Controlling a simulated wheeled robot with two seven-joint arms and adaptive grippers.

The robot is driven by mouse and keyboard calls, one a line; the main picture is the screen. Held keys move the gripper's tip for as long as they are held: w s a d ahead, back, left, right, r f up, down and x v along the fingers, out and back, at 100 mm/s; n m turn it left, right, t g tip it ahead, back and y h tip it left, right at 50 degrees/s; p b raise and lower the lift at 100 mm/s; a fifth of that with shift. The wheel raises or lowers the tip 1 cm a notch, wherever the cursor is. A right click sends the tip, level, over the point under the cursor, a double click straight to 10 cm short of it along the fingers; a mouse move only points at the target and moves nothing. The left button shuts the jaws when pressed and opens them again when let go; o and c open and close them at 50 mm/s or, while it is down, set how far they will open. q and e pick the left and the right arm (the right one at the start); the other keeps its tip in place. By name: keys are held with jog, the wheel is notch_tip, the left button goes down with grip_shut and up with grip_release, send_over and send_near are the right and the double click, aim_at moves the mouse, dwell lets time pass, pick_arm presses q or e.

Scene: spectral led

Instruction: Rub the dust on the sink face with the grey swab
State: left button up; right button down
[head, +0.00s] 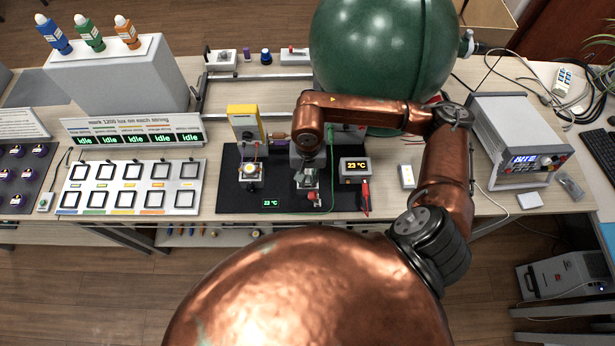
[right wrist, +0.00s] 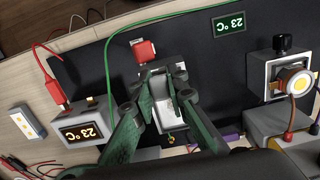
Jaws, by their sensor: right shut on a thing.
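My right gripper (head: 308,183) points down over the black mat (head: 226,190). In the right wrist view its two green-patinated fingers (right wrist: 163,76) are closed in on something small and pale grey, mostly hidden between them. I take it to be the grey swab, but its tip does not show clearly. A red block (right wrist: 144,51) sits just beyond the fingertips; I cannot tell if they touch. A pale grey block (right wrist: 163,114) shows behind and between the fingers; whether it is the sink is unclear. No dust can be made out. My left gripper is not in view.
A lit yellow LED holder (head: 250,172) stands left of the gripper, by a yellow meter (head: 245,122). A 23 °C readout box (head: 355,169) and a red probe (head: 365,196) stand right. A large green sphere (head: 385,50) stands behind.

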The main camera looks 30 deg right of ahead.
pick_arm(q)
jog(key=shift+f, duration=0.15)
pick_arm(e)
jog(key=shift+w+d, duration=0.1)
jog(key=shift+w, duration=0.05)
